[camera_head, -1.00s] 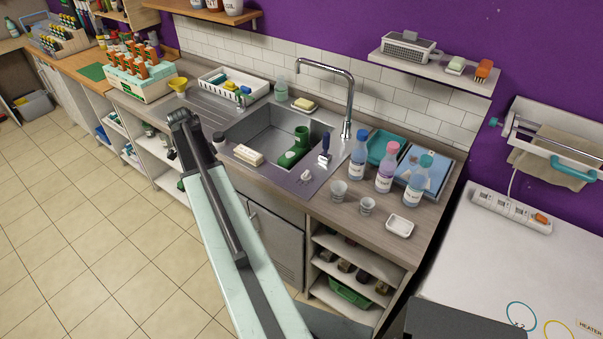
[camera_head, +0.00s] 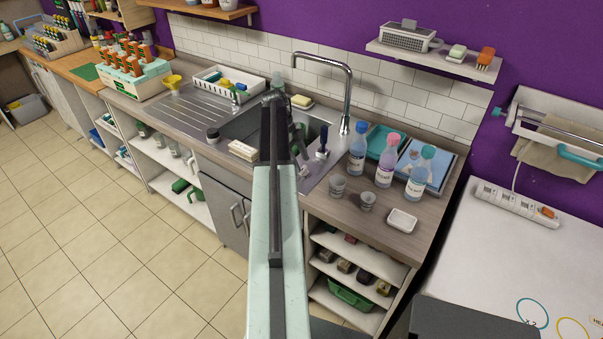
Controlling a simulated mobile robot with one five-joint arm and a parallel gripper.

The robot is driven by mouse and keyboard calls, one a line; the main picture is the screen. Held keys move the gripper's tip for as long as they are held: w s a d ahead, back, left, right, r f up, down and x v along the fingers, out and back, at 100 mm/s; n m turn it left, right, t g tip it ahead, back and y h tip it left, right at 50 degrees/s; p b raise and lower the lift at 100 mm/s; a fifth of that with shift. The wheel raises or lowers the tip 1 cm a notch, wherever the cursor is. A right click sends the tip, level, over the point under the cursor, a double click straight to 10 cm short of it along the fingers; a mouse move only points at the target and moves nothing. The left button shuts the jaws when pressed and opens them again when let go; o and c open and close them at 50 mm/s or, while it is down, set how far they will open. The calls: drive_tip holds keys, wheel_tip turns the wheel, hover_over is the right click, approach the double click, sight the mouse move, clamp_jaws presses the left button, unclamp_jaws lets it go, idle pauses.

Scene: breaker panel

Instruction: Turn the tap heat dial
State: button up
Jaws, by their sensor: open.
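The tap (camera_head: 347,88) is a tall chrome spout with a square bend at the back right of the steel sink (camera_head: 238,128). A small pale dial (camera_head: 304,171) sits on the sink's front right rim, partly hidden beside my arm. My gripper (camera_head: 273,97) is at the far end of my arm, over the sink basin and left of the tap. It appears apart from both tap and dial. It is open, small and dark, with its fingers hard to make out. My arm covers the middle of the basin.
A blue-handled brush (camera_head: 322,145) stands right of my arm. A pale soap block (camera_head: 242,150) lies on the sink's front rim. The floor at left is clear.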

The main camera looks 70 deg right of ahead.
drive_tip(key=shift+b+x, duration=0.45)
drive_tip(key=shift+x, duration=0.7)
drive_tip(key=shift+r, duration=0.1)
